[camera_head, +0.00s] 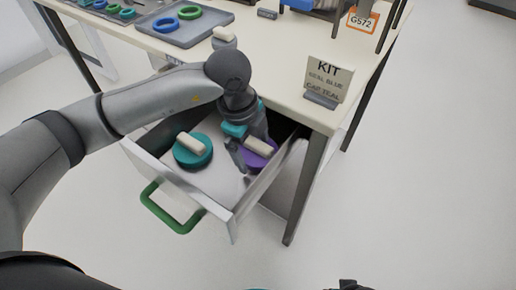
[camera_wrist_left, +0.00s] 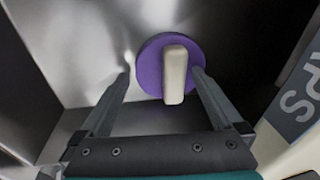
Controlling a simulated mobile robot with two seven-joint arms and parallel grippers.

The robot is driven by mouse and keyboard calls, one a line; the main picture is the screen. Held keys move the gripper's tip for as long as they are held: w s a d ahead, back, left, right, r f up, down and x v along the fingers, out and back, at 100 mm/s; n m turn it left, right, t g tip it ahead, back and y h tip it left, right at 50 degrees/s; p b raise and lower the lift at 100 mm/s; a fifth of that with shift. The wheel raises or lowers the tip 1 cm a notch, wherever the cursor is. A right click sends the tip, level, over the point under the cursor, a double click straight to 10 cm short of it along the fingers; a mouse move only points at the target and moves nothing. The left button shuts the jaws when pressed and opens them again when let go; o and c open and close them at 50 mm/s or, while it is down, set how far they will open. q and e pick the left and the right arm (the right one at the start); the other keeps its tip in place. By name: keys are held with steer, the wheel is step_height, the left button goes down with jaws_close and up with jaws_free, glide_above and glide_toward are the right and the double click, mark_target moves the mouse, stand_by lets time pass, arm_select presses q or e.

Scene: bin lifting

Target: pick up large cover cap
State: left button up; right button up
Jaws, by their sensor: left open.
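Two round caps with cream bar handles lie in the open drawer (camera_head: 233,219). The teal cap (camera_head: 180,159) is on the left and the purple cap (camera_head: 268,163) is on the right. My left gripper (camera_head: 243,170) reaches down into the drawer at the purple cap and partly hides it. In the left wrist view the open fingers (camera_wrist_left: 161,76) point toward the purple cap (camera_wrist_left: 149,68), with its handle (camera_wrist_left: 174,76) between them. The right fingertip looks close to the cap's edge; contact cannot be told. The teal cap is outside the wrist view. My right gripper is not visible.
The drawer has a green handle (camera_head: 171,210) and sits under a cream table (camera_head: 280,82). A kit sign (camera_head: 328,80) reading seal blue, cap teal stands at the table's corner. A grey tray (camera_head: 183,27) holds blue and green rings. Open floor lies to the right.

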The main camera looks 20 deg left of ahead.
arm_select(q)
steer(key=shift+c, duration=0.2)
steer(key=c, duration=1.1)
steer(key=shift+o, duration=0.2)
steer(key=shift+a+r, duration=0.1)
steer(key=shift+r, duration=0.05)
